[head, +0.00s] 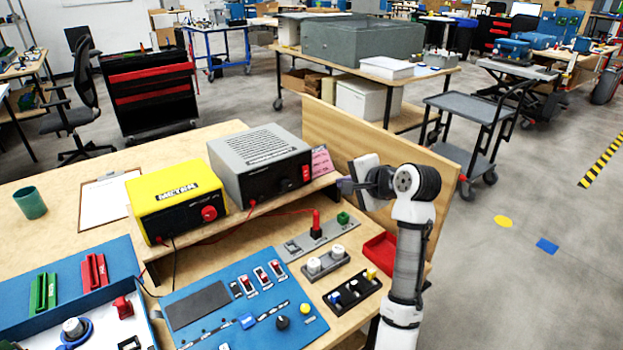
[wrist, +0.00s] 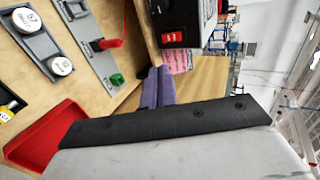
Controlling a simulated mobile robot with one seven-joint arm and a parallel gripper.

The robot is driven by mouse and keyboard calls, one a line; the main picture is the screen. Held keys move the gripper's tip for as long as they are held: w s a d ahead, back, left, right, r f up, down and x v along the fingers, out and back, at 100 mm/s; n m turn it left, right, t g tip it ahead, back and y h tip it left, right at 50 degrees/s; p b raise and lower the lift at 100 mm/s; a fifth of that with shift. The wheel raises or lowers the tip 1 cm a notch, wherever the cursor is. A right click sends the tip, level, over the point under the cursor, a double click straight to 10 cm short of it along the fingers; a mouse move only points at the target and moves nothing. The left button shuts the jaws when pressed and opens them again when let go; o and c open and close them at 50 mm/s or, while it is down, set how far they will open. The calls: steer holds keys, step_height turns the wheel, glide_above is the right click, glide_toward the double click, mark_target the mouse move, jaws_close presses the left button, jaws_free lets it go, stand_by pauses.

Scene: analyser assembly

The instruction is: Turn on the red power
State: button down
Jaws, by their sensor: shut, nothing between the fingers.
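The grey power box (head: 262,160) with a black front stands on the raised wooden shelf. Its red switch (head: 306,172) is at the right end of that front; the red switch shows larger near the top of the wrist view (wrist: 173,37). I cannot tell its on or off state. My gripper (head: 345,186) is just right of the box, apart from the switch in the head view. In the wrist view its purple fingers (wrist: 156,80) are together and empty, pointing toward the area just below the switch.
A pink note (head: 321,160) stands beside the box. A yellow meter (head: 177,199) with a red knob is to its left. A red plug (head: 317,222), a green terminal (head: 343,218) and a red tray (head: 381,250) lie below. A wooden panel (head: 375,148) rises behind my gripper.

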mark_target(306, 177)
steer(key=p+x, duration=0.1)
steer(key=x, duration=0.3)
steer(key=p+x, duration=0.1)
steer(key=x, duration=0.4)
steer(key=r+p+x, duration=0.1)
steer(key=x, duration=0.3)
steer(key=shift+w+a+f+p, duration=0.2)
steer(key=shift+w+a+p, duration=0.15)
steer(key=shift+w, duration=0.2)
steer(key=shift+a+f, duration=0.1)
steer(key=shift+f, duration=0.05)
steer(key=shift+w+a+f+t+y+b, duration=0.2)
steer(key=shift+t+y+b, duration=0.15)
steer(key=shift+b, duration=0.4)
steer(key=shift+d+r, duration=0.1)
steer(key=shift+r, duration=0.25)
